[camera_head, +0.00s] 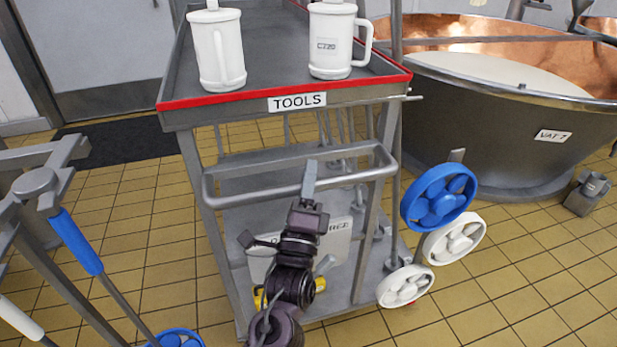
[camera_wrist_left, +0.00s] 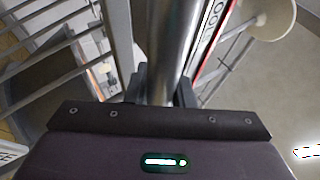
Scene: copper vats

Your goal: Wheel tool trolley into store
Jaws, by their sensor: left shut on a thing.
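The tool trolley (camera_head: 240,115) is a grey metal cart with a red-edged top tray and a TOOLS label, standing in front of me. Its tubular handle bar (camera_head: 240,197) faces me and also shows as a shiny tube in the left wrist view (camera_wrist_left: 163,40). My left gripper (camera_head: 310,178) is shut around the near bar of this handle, right of its middle. In the left wrist view my left fingers (camera_wrist_left: 162,92) sit either side of the tube. My arm hides part of the lower shelf. My right gripper is not in view.
Two white jugs (camera_head: 217,50) (camera_head: 332,42) stand on the tray. Blue (camera_head: 438,197) and white wheel-shaped pieces are at the trolley's right side. A copper vat (camera_head: 500,125) labelled VAT 7 is close right. A rack with a blue-handled tool (camera_head: 75,240) is left. A dark mat (camera_head: 120,140) lies before a grey door.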

